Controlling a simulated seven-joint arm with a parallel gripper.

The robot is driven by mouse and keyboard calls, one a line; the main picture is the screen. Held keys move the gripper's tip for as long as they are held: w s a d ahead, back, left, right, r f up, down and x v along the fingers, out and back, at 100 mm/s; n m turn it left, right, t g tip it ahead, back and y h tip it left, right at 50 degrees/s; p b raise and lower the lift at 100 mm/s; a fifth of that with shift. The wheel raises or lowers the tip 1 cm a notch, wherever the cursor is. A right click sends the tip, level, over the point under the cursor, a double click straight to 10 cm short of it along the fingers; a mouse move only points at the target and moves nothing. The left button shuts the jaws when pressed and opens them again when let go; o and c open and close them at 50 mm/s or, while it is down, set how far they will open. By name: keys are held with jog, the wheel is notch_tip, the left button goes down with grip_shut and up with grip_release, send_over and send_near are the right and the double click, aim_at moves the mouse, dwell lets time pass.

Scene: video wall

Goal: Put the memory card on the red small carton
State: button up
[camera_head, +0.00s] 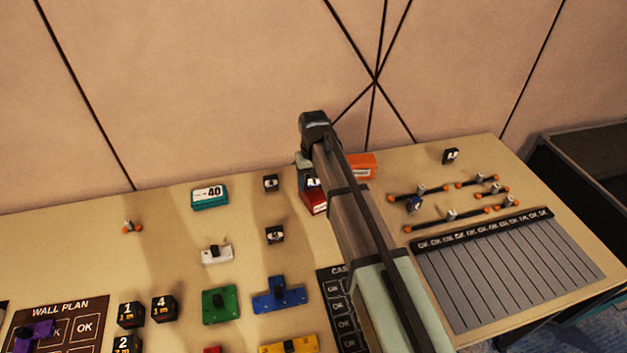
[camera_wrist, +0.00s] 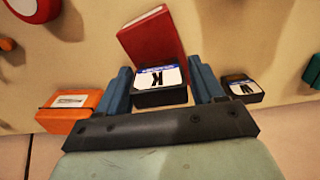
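A black memory card with a white and blue label (camera_wrist: 160,78) sits between the blue fingers of my gripper (camera_wrist: 163,88) in the wrist view. Both fingers appear to touch its sides. The red small carton (camera_wrist: 150,33) shows just beyond the card, partly covered by it. In the head view the red carton (camera_head: 316,203) is partly hidden by my arm, and the card (camera_head: 313,184) shows at its upper part. I cannot tell whether the card rests on the carton or hangs above it.
An orange carton (camera_head: 362,166) stands close on the right. Similar dark cards (camera_head: 271,183) (camera_head: 275,235) lie to the left, and another (camera_head: 450,156) at the back right. A teal box marked 40 (camera_head: 209,197) is further left. Rods with orange ends (camera_head: 420,191) lie right.

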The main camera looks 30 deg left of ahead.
jog(key=shift+o, duration=0.9)
jog(key=shift+r, duration=0.1)
notch_tip(320, 180, up, 12)
jog(key=shift+r, duration=0.1)
